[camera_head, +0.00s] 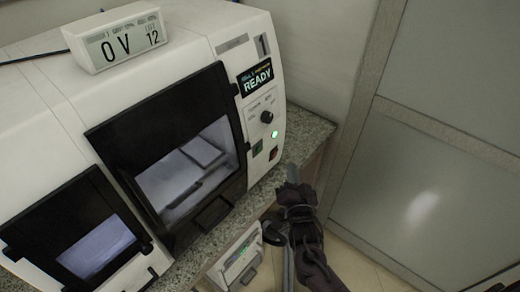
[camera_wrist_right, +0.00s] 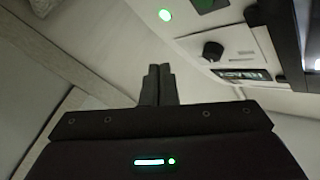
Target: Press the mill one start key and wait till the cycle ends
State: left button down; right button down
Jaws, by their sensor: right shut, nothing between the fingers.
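Mill one (camera_head: 205,45) is the white machine marked 1, and its small screen (camera_head: 257,78) reads READY. Below the screen are a black knob (camera_head: 267,117), a lit green lamp (camera_head: 274,134), a small dark green key (camera_head: 257,148) and a red one (camera_head: 273,154). The right wrist view shows the knob (camera_wrist_right: 212,50), the lit lamp (camera_wrist_right: 165,15) and part of the green key (camera_wrist_right: 204,4) at its top edge. My right gripper (camera_head: 292,174) is shut and empty, in front of and below the keys, apart from them. Its fingers (camera_wrist_right: 158,82) are together. My left gripper is not in view.
A dark-framed door window (camera_head: 160,125) covers the mill's front, with pale shapes inside. A second black-framed window (camera_head: 82,235) is at lower left. A display box (camera_head: 118,40) reading 0 V and 12 sits on top. The stone counter (camera_head: 308,135) ends near my right arm; a grey panelled wall stands right.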

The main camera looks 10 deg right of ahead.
aim_at(259, 149)
jog(key=w+a+b, duration=0.4)
jog(key=w+a, duration=0.1)
jog(key=w, duration=0.2)
jog(key=shift+a+f+b, duration=0.2)
jog(key=shift+a+b, duration=0.05)
jog(key=shift+b, duration=0.05)
jog(key=shift+w, duration=0.1)
dwell(1.9)
jog(key=shift+w+a, duration=0.2)
jog(key=shift+a, duration=0.05)
